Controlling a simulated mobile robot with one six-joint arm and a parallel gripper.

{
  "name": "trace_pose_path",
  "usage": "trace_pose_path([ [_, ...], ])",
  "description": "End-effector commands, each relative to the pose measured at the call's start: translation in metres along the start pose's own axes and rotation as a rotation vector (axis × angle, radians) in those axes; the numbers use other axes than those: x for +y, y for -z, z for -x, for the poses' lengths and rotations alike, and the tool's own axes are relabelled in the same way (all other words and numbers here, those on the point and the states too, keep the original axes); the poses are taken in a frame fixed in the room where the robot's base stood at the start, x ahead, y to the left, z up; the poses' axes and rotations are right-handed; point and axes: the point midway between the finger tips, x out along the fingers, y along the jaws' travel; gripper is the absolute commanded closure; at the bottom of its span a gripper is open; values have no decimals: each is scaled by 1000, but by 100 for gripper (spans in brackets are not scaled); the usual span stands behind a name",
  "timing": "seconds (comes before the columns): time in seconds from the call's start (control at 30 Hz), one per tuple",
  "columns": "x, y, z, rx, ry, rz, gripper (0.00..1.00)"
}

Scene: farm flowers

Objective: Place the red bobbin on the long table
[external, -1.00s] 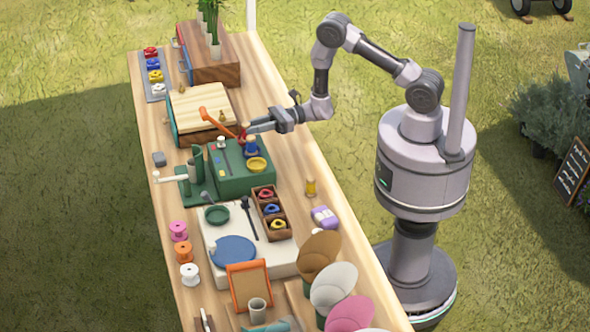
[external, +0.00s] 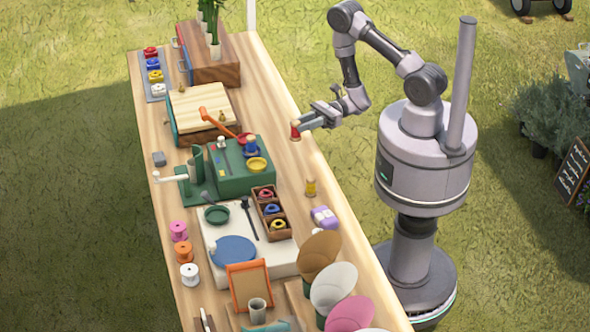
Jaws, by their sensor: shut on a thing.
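The red bobbin (external: 295,130) is a small spool with a tan rim, held at the tips of my gripper (external: 302,127). My gripper is shut on it, near the right edge of the long table (external: 285,153). The bobbin appears upright. I cannot tell for sure whether its base touches the table top or hangs just above it.
A green box (external: 232,182) with a blue spool (external: 252,146) and a yellow dish (external: 257,164) stands to the left. Bare wood lies around the red bobbin.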

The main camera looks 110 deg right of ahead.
Motion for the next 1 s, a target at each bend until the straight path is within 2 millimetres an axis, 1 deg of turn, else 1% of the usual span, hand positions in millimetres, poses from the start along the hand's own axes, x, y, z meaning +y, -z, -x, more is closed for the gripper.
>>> trace_pose_path([
  [0.03,0,21,1,6,-74,8,100],
  [0.07,2,27,2,14,-115,9,100],
  [0.13,5,34,4,28,-168,10,100],
  [0.27,6,36,4,32,-177,6,100],
  [0.37,5,54,4,32,-176,5,100],
  [0.5,4,85,5,32,-175,5,100],
  [0.67,3,114,6,32,-174,6,100],
  [0.87,3,112,6,31,-174,8,100],
  [1.0,3,116,6,31,-174,7,100],
])
